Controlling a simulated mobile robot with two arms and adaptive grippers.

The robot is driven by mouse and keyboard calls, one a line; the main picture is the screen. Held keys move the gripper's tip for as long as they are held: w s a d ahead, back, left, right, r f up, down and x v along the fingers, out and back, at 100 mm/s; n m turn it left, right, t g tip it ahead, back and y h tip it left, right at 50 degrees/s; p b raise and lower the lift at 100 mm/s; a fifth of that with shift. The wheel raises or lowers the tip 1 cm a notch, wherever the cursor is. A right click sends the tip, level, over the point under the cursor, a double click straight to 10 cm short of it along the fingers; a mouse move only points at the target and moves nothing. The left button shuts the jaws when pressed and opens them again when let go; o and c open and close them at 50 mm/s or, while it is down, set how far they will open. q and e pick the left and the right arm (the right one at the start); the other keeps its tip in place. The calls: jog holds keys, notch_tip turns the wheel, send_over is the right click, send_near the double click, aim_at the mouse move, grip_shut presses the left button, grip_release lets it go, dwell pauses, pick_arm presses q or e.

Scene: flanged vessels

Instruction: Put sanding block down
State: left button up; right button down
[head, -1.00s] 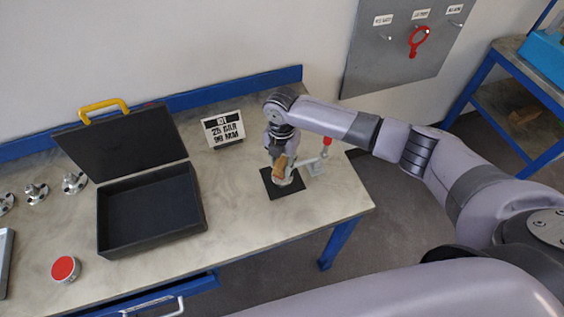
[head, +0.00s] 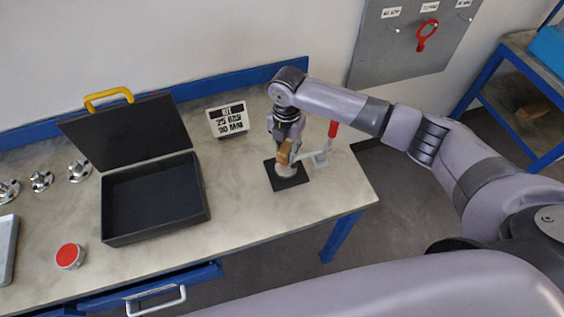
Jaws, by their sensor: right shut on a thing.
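The sanding block (head: 285,153) is a small tan-brown piece in the jaws of my right gripper (head: 285,150). The gripper points down and is shut on the block, over the black mat (head: 292,182) on the right part of the bench. A light grey flanged piece (head: 285,170) shows just under the block on the mat. I cannot tell whether the block touches it. The gripper partly hides the block. My left gripper is not in view.
A toggle clamp with a red handle (head: 333,129) stands close right of the gripper. A label stand (head: 228,120) is behind. Bench (head: 240,205) between is clear.

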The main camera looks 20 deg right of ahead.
jog(key=s+a+r+n+b, duration=0.2)
jog(key=a+r+n+b, duration=0.2)
jog(key=a+b, duration=0.3)
notch_tip(320, 180, up, 3)
jog(key=n+b, duration=0.5)
send_over(259, 210)
jog(key=f+p, duration=0.3)
jog(key=f, duration=1)
jog(key=shift+w+f, duration=0.2)
notch_tip(259, 210, down, 5)
jog(key=shift+r+p, duration=0.1)
jog(key=shift+p, duration=0.35)
jog(key=shift+a+f, duration=0.1)
jog(key=shift+f, duration=0.15)
jog(key=shift+f, duration=0.15)
jog(key=c, duration=1.2)
grip_release()
